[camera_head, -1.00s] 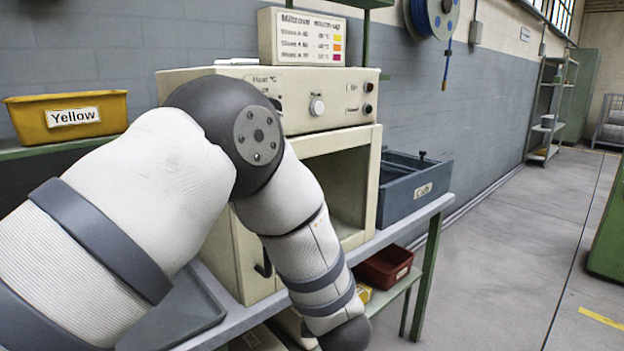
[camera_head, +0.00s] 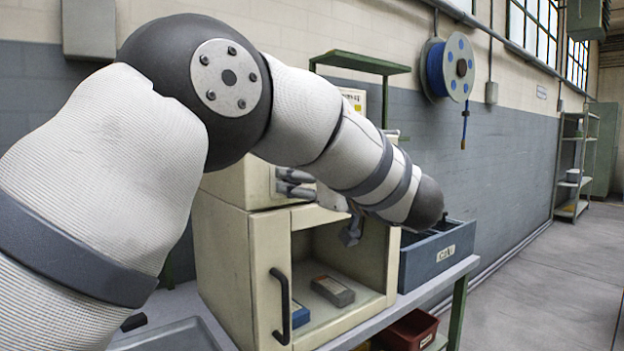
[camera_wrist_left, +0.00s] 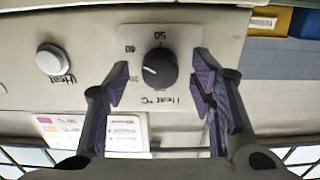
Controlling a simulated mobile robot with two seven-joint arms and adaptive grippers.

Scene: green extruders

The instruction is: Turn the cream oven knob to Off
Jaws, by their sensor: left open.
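The cream oven (camera_head: 219,265) stands on the bench, its front panel mostly hidden behind my left arm in the head view. In the upside-down left wrist view, the panel carries a black dial knob (camera_wrist_left: 160,70) with a white mark toward picture left and numbers around it. A pale round knob (camera_wrist_left: 51,60) sits farther left. My left gripper (camera_wrist_left: 160,79) is open, its fingers on either side of the black knob in the picture; contact cannot be told. In the head view the left gripper (camera_head: 292,184) is near the panel's left part. My right gripper is out of view.
The oven's chamber holds a grey block (camera_head: 332,291) and a blue one. Its door handle (camera_head: 281,306) is at front left. A blue bin (camera_head: 438,252) stands right of the oven, a red bin (camera_head: 410,331) below. Clear floor lies at the right.

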